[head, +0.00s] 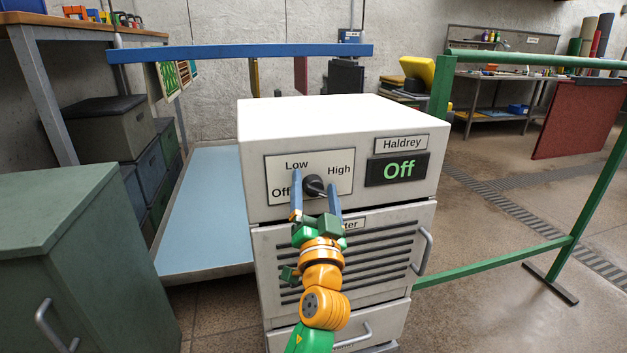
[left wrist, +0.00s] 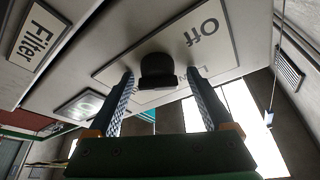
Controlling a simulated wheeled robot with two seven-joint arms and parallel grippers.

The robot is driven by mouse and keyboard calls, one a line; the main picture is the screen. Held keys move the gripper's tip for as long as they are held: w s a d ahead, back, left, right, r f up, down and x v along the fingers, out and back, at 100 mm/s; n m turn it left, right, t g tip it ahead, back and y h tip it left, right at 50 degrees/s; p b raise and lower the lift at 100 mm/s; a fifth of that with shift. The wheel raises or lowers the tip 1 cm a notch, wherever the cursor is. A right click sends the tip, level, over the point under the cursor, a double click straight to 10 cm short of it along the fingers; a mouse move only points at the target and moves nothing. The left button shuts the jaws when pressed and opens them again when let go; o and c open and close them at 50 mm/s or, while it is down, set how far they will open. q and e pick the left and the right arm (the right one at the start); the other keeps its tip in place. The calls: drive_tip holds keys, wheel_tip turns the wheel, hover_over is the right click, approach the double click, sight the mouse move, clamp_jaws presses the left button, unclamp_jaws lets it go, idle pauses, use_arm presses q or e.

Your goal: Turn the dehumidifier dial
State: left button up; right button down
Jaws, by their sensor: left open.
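The white dehumidifier (head: 340,118) stands in the middle of the head view. Its front panel has a dark round dial (head: 315,187) with the labels Off, Low and High around it. In the left wrist view the dial (left wrist: 158,70) sits between the spread fingertips of my left gripper (left wrist: 164,85). I cannot tell whether the fingers touch it. My right gripper is not in view.
A green cabinet (head: 70,240) stands at the left front. A blue rail (head: 240,53) runs behind the dehumidifier. A green railing (head: 500,262) is at its right. A flat cart with a light blue top (head: 205,215) is at its left. Open floor lies at the right.

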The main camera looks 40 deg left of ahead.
use_arm(q)
drive_tip(key=shift+d, duration=0.15)
drive_tip(key=c, duration=0.3)
clamp_jaws()
drive_tip(key=m+h+p, duration=0.1)
drive_tip(key=m+p, duration=0.3)
drive_tip(key=p, duration=0.1)
drive_tip(key=m+h+p, duration=0.2)
drive_tip(key=m+p, duration=0.2)
drive_tip(key=p, duration=0.2)
drive_tip(key=m+h+p, duration=0.2)
drive_tip(key=m+p, duration=0.2)
drive_tip(key=p, duration=0.1)
drive_tip(key=shift+d+r+g, duration=0.1)
drive_tip(key=shift+r+g, duration=0.05)
drive_tip(key=shift+g, duration=0.15)
drive_tip(key=shift+f+m+g+p, duration=0.3)
drive_tip(key=shift+m+p, duration=0.6)
drive_tip(key=shift+p, duration=0.4)
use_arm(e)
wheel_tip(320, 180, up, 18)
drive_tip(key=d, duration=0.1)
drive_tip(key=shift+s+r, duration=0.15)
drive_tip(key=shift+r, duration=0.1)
use_arm(q)
drive_tip(key=shift+o, duration=1.5)
unclamp_jaws()
